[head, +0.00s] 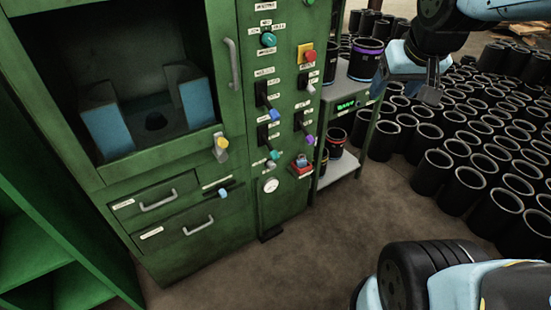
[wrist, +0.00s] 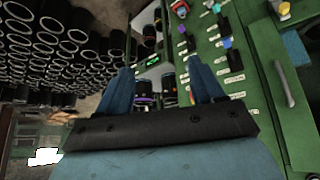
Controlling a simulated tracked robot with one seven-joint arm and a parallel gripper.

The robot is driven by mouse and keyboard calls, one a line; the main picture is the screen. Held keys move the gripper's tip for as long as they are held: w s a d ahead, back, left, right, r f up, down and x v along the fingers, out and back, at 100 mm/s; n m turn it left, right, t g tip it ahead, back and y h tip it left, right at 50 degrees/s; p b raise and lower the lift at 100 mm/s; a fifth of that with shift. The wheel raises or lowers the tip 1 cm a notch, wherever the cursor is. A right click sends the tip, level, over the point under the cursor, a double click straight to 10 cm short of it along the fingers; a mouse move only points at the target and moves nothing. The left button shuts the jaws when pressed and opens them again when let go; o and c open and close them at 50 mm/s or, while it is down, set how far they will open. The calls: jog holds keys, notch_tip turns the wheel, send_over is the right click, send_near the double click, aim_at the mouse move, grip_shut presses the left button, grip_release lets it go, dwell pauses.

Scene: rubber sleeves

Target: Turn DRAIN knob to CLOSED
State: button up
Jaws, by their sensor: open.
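The green machine's control panel (head: 288,110) carries several small knobs and levers, with labels too small to read, so I cannot tell which is DRAIN. In the head view there is a blue-tipped lever (head: 274,115), a purple-tipped lever (head: 309,139), a white-tipped lever (head: 310,88), a lower teal-tipped lever (head: 274,154) and an upper teal knob (head: 268,40). My gripper (head: 430,95) is open and empty, well to the right of the panel, touching nothing. In the wrist view its two blue fingers (wrist: 160,75) are spread, with the panel (wrist: 262,70) at right.
A red-and-yellow button (head: 307,54) and a round gauge (head: 270,185) are on the panel. A shelf (head: 345,166) with black sleeves stands between panel and gripper. Many black sleeves (head: 450,150) cover the floor at right. A drawer handle (head: 198,226) and door handle (head: 232,63) stick out.

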jog(key=w+a+f+n+t, duration=0.1)
jog(key=w+f, duration=0.3)
jog(key=w, duration=0.5)
jog(key=w+a+f+n+t, duration=0.1)
jog(key=w+f, duration=0.4)
jog(key=w, duration=0.4)
jog(key=n+t+y, duration=0.3)
jog(key=n+y, duration=0.1)
jog(key=y, duration=0.4)
send_over(273, 167)
jog(key=s+d, duration=0.8)
jog(key=s, duration=0.3)
notch_tip(273, 167, down, 44)
jog(key=x, duration=1.4)
jog(key=shift+a+f, duration=0.1)
jog(key=shift+f, duration=0.2)
jog(key=shift+c, duration=0.5)
